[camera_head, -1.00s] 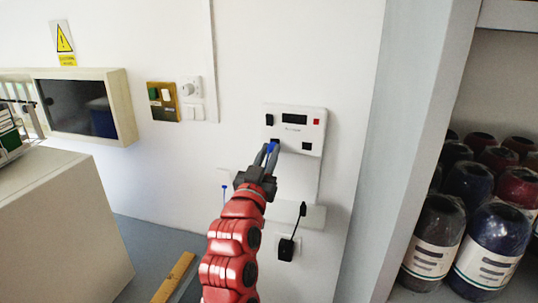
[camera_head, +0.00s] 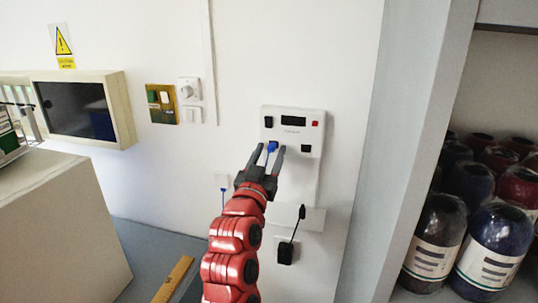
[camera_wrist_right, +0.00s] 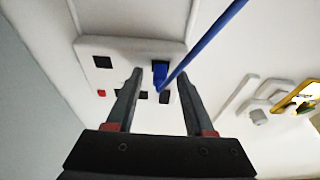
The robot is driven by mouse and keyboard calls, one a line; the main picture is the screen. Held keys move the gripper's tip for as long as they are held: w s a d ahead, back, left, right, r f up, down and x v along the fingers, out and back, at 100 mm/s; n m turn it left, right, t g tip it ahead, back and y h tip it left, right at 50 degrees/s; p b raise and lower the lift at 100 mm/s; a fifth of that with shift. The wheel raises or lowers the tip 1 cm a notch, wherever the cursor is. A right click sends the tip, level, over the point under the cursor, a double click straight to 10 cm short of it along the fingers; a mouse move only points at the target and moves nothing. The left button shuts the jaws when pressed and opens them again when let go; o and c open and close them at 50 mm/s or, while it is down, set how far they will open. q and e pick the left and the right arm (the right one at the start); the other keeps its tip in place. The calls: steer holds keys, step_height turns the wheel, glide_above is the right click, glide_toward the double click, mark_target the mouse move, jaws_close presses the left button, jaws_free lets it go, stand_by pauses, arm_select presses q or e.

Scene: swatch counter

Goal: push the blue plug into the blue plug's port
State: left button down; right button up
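The blue plug (camera_head: 272,146) is at the lower left of the white wall panel (camera_head: 293,135). In the right wrist view the blue plug (camera_wrist_right: 160,77) sits against a dark square port, with a blue cable (camera_wrist_right: 212,45) running off to the upper right. I cannot tell how deep it is in. My right gripper (camera_head: 267,154) is open, with its fingers spread on either side of the plug and a gap to each. The right wrist view also shows the open fingers (camera_wrist_right: 160,82). My left gripper is not in view.
The panel has a dark display (camera_head: 293,121), a red button (camera_head: 315,123) and black squares. Below it are a small ledge (camera_head: 312,218) and a black plug (camera_head: 285,252). A grey partition (camera_head: 400,140) stands to the right, with a shelf of dark and red bottles (camera_head: 435,235) beyond.

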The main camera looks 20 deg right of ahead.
steer(key=b+v, duration=0.6)
steer(key=v, duration=1.1)
steer(key=shift+s+a, duration=0.15)
steer(key=shift+a, duration=0.05)
